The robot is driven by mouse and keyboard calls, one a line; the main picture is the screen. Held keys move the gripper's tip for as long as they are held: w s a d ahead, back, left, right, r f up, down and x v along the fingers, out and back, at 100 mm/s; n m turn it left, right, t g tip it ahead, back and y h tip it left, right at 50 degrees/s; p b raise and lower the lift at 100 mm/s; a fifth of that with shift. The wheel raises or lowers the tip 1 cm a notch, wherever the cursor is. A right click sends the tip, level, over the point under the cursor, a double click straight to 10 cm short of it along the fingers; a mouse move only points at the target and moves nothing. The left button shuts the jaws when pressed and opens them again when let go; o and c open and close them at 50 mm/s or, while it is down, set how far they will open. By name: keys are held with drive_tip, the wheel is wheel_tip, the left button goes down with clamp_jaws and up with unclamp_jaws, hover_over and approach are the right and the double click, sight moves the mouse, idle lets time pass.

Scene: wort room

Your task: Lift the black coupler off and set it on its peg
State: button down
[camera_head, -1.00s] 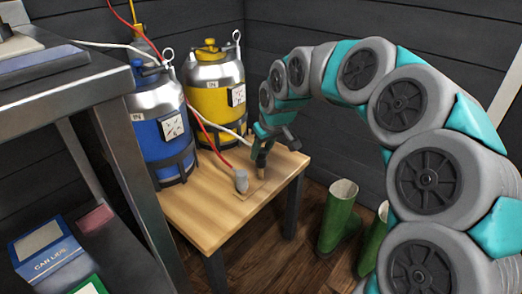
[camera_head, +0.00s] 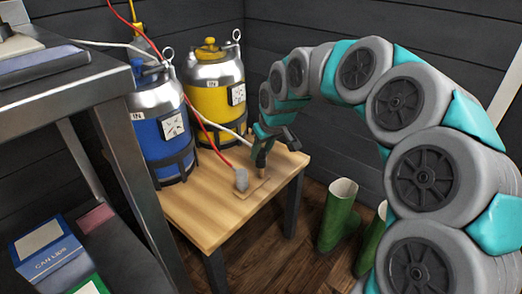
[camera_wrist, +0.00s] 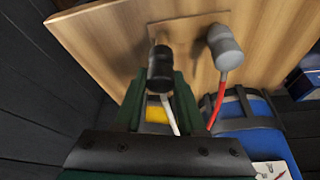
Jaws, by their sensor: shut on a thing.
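My gripper (camera_wrist: 160,92) is shut on the black coupler (camera_wrist: 160,66), with one dark green finger on each side of it. In the wrist view the coupler covers part of a small wooden board on the table, and a white hose trails from it. In the head view my gripper (camera_head: 264,143) and the black coupler (camera_head: 261,158) are over a short wooden peg (camera_head: 261,174) on the board (camera_head: 254,188). The coupler's lower end is close to the peg top; I cannot tell whether they touch.
A grey coupler (camera_head: 241,179) with a red hose stands beside the peg on the wooden table (camera_head: 205,218). The blue keg (camera_head: 160,135) and yellow keg (camera_head: 214,98) stand behind. A metal shelf (camera_head: 130,150) is at left; green boots (camera_head: 340,215) are on the floor.

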drive_tip(key=shift+f, duration=1.15)
idle(1.2)
unclamp_jaws()
idle(0.5)
drive_tip(key=shift+r, duration=0.1)
drive_tip(key=shift+r+p, duration=1.65)
drive_tip(key=shift+r, duration=1.75)
